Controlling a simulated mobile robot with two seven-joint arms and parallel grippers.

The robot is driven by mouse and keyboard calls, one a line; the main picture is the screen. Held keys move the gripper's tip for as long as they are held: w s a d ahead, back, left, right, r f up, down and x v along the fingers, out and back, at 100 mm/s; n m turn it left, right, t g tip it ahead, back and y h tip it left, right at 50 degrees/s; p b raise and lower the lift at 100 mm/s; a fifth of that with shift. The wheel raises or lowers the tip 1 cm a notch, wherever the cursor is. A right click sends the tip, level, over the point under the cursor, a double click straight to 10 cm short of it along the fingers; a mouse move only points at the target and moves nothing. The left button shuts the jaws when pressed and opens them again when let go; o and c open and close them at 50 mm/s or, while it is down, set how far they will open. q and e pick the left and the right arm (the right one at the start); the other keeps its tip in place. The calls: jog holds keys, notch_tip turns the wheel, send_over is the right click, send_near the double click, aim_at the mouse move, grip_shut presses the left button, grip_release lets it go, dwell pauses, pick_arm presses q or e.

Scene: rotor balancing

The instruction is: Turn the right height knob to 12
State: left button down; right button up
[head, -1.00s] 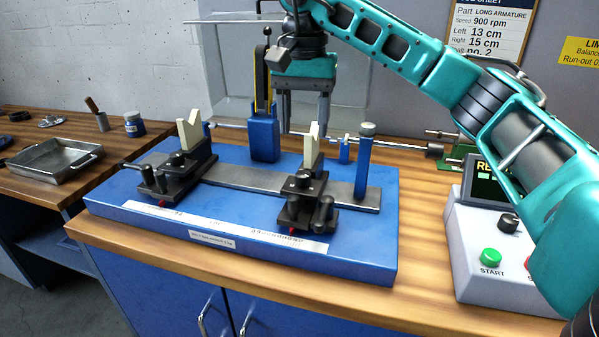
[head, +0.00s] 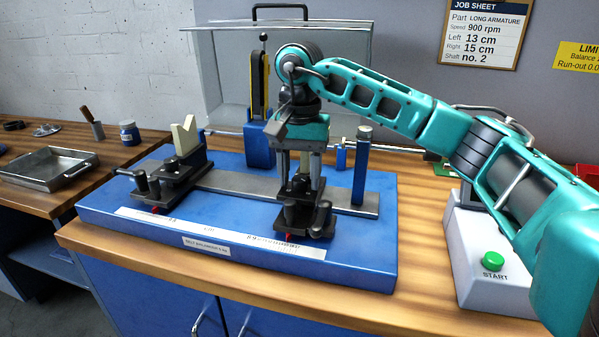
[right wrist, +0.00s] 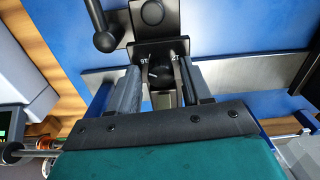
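The right support (head: 305,220) stands on the blue balancing machine bed, with its V-block hidden behind my right gripper. My right gripper (head: 300,188) points down over this support. In the right wrist view its two fingers (right wrist: 161,80) are apart, one on each side of the dark round height knob (right wrist: 160,75). A gap seems to show between knob and fingers. The knob has a white pointer mark, and small white numbers sit beside it, too small to read surely. The job sheet (head: 487,30) lists Left 13 cm and Right 15 cm. My left gripper is not in view.
The left support (head: 165,178) with its cream V-block (head: 186,135) stands to the left. A black crank handle (right wrist: 103,40) is close to the gripper. A blue post (head: 361,170) rises to its right. The control box (head: 485,250) with a green START button is at the right.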

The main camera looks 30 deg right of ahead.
jog(key=c, duration=0.8)
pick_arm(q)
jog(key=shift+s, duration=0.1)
pick_arm(e)
jog(key=shift+c, duration=0.2)
pick_arm(q)
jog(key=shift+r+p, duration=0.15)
jog(key=shift+p, duration=0.15)
pick_arm(e)
jog(key=shift+m, duration=0.4)
jog(key=shift+r+m, duration=0.1)
jog(key=shift+m, duration=0.2)
jog(key=shift+m+p, duration=0.5)
jog(key=shift+m, duration=0.1)
jog(key=shift+m+p, duration=0.35)
jog(key=shift+m, duration=0.65)
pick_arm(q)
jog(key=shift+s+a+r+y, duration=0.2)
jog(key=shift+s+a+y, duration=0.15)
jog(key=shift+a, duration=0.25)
pick_arm(e)
jog(key=shift+w+m, duration=0.1)
jog(key=shift+m, duration=0.5)
